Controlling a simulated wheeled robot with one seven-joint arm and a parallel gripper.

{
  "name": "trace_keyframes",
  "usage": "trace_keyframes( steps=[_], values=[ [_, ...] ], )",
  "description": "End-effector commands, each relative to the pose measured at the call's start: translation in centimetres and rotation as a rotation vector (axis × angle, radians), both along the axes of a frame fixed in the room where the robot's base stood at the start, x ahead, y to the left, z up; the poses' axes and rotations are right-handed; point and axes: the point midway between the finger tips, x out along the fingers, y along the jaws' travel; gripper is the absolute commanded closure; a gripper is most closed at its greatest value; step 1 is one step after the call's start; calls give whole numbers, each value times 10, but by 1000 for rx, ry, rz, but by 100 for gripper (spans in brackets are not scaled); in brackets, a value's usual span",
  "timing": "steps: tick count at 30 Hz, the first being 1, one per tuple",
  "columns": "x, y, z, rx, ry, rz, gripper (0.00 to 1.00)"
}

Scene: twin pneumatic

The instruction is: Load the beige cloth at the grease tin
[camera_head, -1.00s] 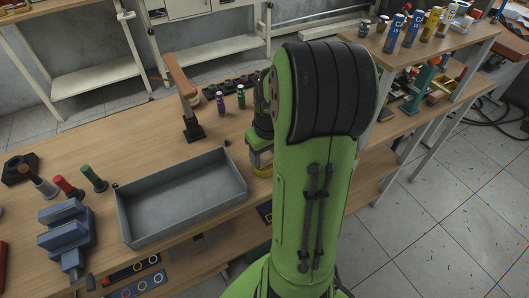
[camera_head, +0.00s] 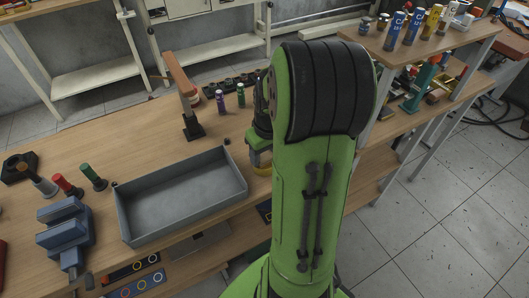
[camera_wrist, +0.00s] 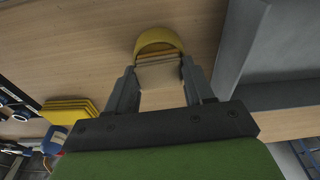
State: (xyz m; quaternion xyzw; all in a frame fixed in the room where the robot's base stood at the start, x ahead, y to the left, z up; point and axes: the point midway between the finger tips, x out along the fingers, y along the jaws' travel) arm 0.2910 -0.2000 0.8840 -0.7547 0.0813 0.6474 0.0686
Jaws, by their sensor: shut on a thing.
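In the wrist view, my gripper (camera_wrist: 159,78) is shut on the beige cloth (camera_wrist: 160,76), a small folded pad with layered edges held between the two fingers. The yellow grease tin (camera_wrist: 158,38), round-edged, is just beyond the cloth. The cloth's far edge overlaps the tin in this view; I cannot tell whether they touch. My arm hides the cloth and the fingertips there.
A grey open tray (camera_head: 180,195) stands empty left of my arm; its wall (camera_wrist: 236,45) is close right of my gripper. A yellow stack (camera_wrist: 70,108) lies left in the wrist view. A blue vise (camera_head: 65,235), several coloured-handled tools and an upright post (camera_head: 187,105) stand on the bench.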

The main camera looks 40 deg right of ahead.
Motion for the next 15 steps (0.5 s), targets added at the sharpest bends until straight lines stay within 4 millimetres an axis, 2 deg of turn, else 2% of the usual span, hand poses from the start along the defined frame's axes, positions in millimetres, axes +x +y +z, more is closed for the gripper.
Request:
trace_keyframes(
  steps=[11, 15],
  values=[
    [-1, 1, -1, 4, 4, 0, 72],
    [-1, 1, 9, 4, 4, -1, 72]
  ],
)
